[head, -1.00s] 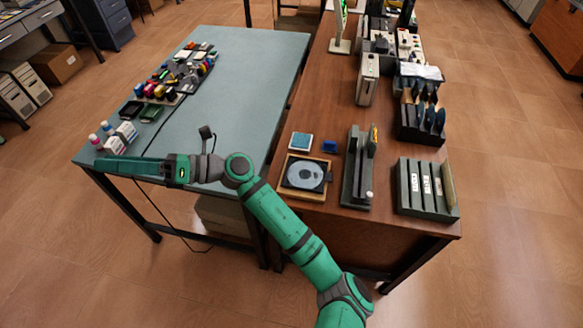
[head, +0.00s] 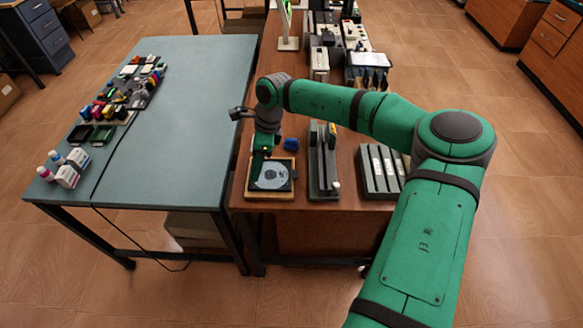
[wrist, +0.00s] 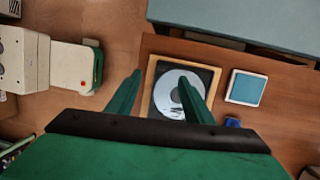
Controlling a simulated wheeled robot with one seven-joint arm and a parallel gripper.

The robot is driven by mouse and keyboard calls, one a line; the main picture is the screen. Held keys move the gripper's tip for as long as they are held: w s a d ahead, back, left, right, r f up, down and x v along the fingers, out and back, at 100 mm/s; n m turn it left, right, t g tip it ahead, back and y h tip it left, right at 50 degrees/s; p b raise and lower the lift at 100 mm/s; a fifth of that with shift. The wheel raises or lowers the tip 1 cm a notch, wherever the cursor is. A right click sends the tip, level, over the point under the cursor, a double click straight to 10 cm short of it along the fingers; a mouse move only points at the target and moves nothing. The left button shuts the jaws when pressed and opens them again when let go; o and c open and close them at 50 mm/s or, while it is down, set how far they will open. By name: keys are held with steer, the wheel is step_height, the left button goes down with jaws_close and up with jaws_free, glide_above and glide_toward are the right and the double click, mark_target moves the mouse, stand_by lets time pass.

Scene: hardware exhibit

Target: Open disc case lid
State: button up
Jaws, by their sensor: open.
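The disc case (head: 287,190) is a dark square case in a wooden tray at the front left corner of the brown desk. A silver disc (head: 271,176) shows on it, seemingly under a clear cover; I cannot tell the lid's exact position. In the wrist view the case (wrist: 208,74) with its disc (wrist: 170,95) lies beyond the fingers. My gripper (head: 258,168) points down above the case's left part, and the arm hides some of its back edge. In the wrist view my gripper (wrist: 160,93) has its two green fingers apart with nothing held between them. I see no clear contact with the case.
A small blue object (head: 291,144) stands behind the case, and a teal-topped square (wrist: 245,87) lies close by. A grey upright rack (head: 322,165) and a slotted holder (head: 378,170) stand to the right. The teal table (head: 175,120) at left has wide free room.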

mark_target(296, 174)
steer(key=w+d+r+t+h, duration=0.1)
steer(key=w+d+r+h, duration=0.25)
steer(key=d, duration=0.85)
steer(key=shift+y, duration=0.25)
steer(key=f, duration=0.7)
steer(key=w+f, duration=0.1)
steer(key=f, duration=0.2)
steer(key=shift+a+f, duration=0.15)
steer(key=shift+f, duration=0.15)
steer(key=shift+c, duration=0.4)
